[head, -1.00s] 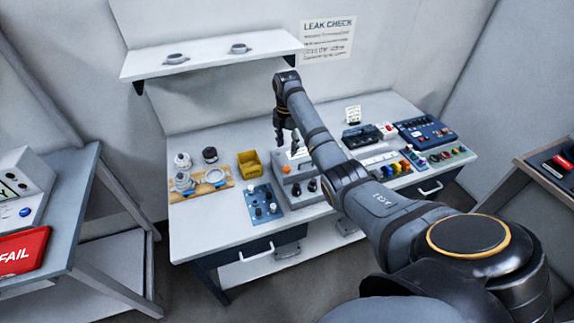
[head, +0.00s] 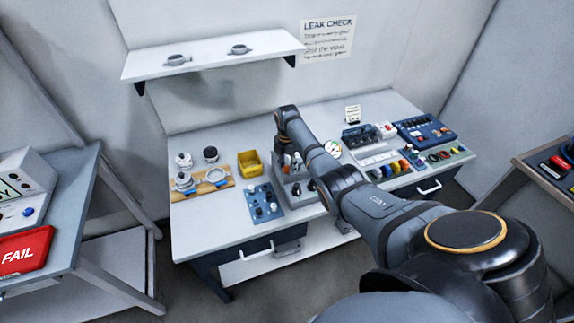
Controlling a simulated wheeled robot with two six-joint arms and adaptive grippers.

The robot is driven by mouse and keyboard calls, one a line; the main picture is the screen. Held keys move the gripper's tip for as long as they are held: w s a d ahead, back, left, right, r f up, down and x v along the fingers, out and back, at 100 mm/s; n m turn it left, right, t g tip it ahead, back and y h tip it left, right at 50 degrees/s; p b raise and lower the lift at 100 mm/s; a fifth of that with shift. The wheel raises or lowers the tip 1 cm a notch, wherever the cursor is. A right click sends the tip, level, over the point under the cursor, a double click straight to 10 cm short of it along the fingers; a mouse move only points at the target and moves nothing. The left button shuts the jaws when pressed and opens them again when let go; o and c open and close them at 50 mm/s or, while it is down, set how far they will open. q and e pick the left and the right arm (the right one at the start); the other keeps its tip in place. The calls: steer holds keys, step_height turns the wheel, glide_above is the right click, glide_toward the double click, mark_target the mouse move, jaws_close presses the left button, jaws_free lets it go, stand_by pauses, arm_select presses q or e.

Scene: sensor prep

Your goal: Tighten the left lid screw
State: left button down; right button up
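My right gripper (head: 283,158) points down at a grey tool block (head: 302,198) in the middle of the bench. Its fingers are small and dark against the block and its upright handles, so I cannot tell whether they hold anything. A small orange and white upright item (head: 287,160) shows right by the fingers. The block's right part is hidden behind my arm. I cannot make out a lid screw at this size. My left gripper is not in view.
A yellow bin (head: 250,163) stands behind the blue plate. A wooden board (head: 205,192) with rings and round parts lies at the left. A round gauge (head: 333,149), colored parts and a blue case (head: 425,130) are at the right. The bench's front left is clear.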

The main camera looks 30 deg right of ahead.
jaws_close()
